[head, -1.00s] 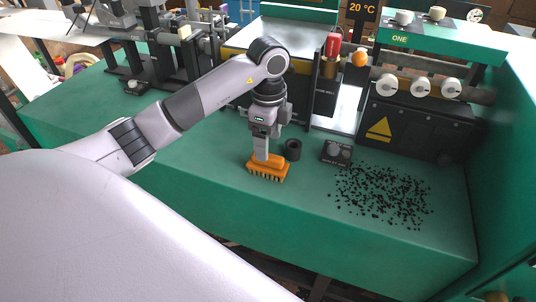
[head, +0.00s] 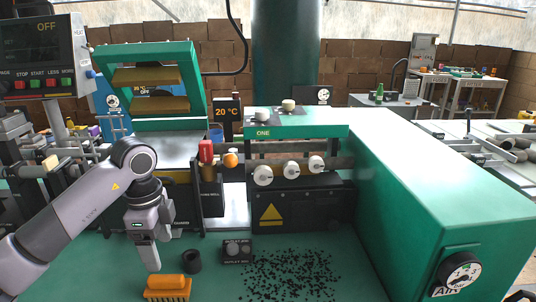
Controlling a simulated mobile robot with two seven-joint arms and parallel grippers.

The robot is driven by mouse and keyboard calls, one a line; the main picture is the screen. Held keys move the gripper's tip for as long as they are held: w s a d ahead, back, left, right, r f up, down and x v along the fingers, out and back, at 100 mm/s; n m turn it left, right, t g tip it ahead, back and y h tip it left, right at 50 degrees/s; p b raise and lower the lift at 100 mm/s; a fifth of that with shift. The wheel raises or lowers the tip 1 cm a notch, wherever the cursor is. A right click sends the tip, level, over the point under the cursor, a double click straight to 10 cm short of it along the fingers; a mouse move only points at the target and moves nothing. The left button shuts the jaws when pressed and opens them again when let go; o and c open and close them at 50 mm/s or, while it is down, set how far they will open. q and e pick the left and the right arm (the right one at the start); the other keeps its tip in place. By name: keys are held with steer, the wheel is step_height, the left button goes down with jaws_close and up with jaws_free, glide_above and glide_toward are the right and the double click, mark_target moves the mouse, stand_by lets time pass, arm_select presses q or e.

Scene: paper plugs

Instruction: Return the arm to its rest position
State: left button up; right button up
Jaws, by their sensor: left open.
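My left arm (head: 62,222) comes in from the left, bent at the elbow, with its wrist pointing down. My left gripper (head: 151,262) is open, its fingertips just above and behind the orange brush (head: 168,284). Nothing shows held in it. Whether the fingers touch the brush cannot be told. The brush stands bristles down on the green bench top (head: 215,285) at the lower edge of the view. My right gripper is not in view.
A black ring (head: 192,262) and a dark block with two round wells (head: 237,250) stand right of the brush. Black granules (head: 290,275) lie scattered beyond. A machine with white knobs (head: 291,170) stands behind, and a green housing (head: 430,195) bounds the right.

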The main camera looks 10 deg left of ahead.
arm_select(q)
steer(key=s+d+f+m+t+h, duration=0.15)
steer(key=d+m+h, duration=0.6)
steer(key=d, duration=0.95)
steer(key=s+d+r+n+t+h, duration=0.1)
steer(key=d+r+n+t+h, duration=0.1)
steer(key=d+r+t+h, duration=0.3)
steer(key=s+d+r+n+t+h, duration=0.1)
steer(key=r+n+t+h, duration=0.15)
steer(key=r+h, duration=0.4)
steer(key=w+a+n+t+y, duration=0.3)
steer(key=a+n+t+y, duration=0.6)
steer(key=n+t+y, duration=0.25)
steer(key=s+a+f+n+g+y, duration=0.2)
steer(key=a+f+n+y, duration=0.15)
steer(key=f, duration=0.25)
steer(key=s+a+f+n+g+y, duration=0.2)
steer(key=a+f+n+g+y, duration=0.15)
steer(key=f+y, duration=0.2)
steer(key=s+f+m+g+h, duration=0.1)
steer(key=s+f+g, duration=0.5)
steer(key=s+f, duration=0.3)
steer(key=s+f+m+g+h, duration=0.1)
steer(key=s+f+g, duration=0.45)
steer(key=s, duration=0.55)
steer(key=w+d+f+t+h+p, duration=0.1)
steer(key=w+d+f+t+p, duration=0.1)
steer(key=w+f+t, duration=0.4)
steer(key=shift+f+t+p, duration=0.45)
steer(key=shift+t, duration=0.1)
